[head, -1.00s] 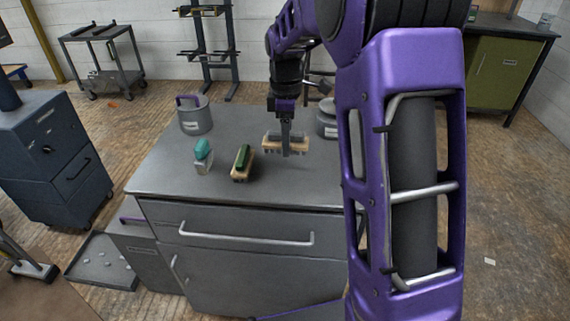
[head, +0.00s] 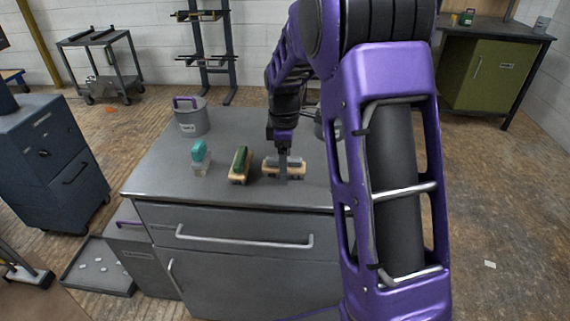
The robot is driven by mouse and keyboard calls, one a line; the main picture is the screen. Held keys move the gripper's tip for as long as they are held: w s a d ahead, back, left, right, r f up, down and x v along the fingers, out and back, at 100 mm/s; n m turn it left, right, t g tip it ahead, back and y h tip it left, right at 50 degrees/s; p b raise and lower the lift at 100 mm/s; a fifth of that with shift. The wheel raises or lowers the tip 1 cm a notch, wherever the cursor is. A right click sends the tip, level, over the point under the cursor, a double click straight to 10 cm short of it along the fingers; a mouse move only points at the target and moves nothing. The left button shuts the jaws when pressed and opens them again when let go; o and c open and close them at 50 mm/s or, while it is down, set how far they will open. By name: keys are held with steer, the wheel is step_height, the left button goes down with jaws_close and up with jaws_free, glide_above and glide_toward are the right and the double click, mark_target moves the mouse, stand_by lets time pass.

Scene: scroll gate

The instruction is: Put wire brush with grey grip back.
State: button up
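The wire brush with the grey grip (head: 269,162) has a tan wooden body and stands bristles down on or just above the grey cabinet top (head: 235,196). My gripper (head: 283,171) reaches down over the middle of it and appears shut on its grip. The finger hides part of the grip. I cannot tell whether the bristles touch the top. A similar brush with a green grip (head: 240,160) stands just left of it, apart. A teal-topped clear item (head: 200,156) stands further left.
A grey pot with a purple handle (head: 192,118) stands at the back left of the top. Another grey round container (head: 321,128) is partly hidden behind my arm. A drawer handle (head: 243,243) crosses the cabinet front. The front strip of the top is clear.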

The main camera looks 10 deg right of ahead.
steer(key=shift+r, duration=0.1)
step_height(320, 180, up, 12)
steer(key=shift+f+p, duration=0.1)
steer(key=shift+p, duration=1.05)
steer(key=shift+w+a, duration=0.1)
steer(key=shift+w, duration=0.05)
